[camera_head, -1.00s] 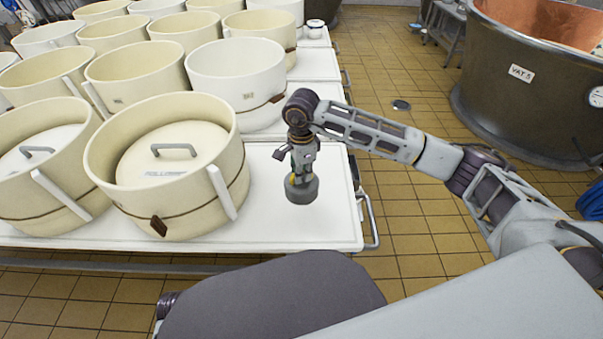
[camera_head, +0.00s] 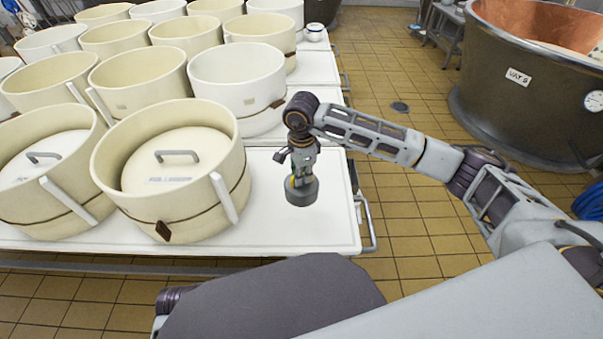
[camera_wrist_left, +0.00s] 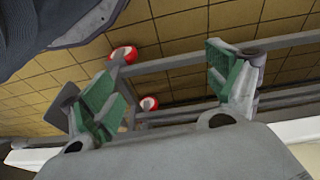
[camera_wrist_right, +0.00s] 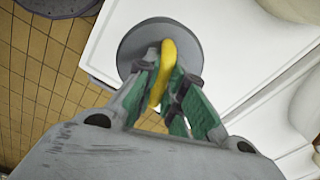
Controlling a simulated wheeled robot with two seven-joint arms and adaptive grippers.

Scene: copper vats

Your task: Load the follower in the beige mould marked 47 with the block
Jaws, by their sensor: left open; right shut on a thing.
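The block is a grey round weight (camera_head: 302,194) with a yellow handle (camera_wrist_right: 168,65). My right gripper (camera_head: 302,174) is shut on the handle and holds the block over the white table, right of the moulds. The nearest beige mould (camera_head: 196,211) on the right stands front right; a pale round follower (camera_head: 162,169) with a grey handle (camera_head: 176,157) lies inside it. A second beige mould (camera_head: 62,220) at the front left also holds a follower (camera_head: 38,166). I cannot read 47 on either. My left gripper (camera_wrist_left: 170,88) is open and empty in the left wrist view.
Several open, empty-looking moulds stand behind in rows, including a whiter mould (camera_head: 238,85). A copper vat (camera_head: 500,105) stands at the right on tiled floor. A rail crosses the left wrist view.

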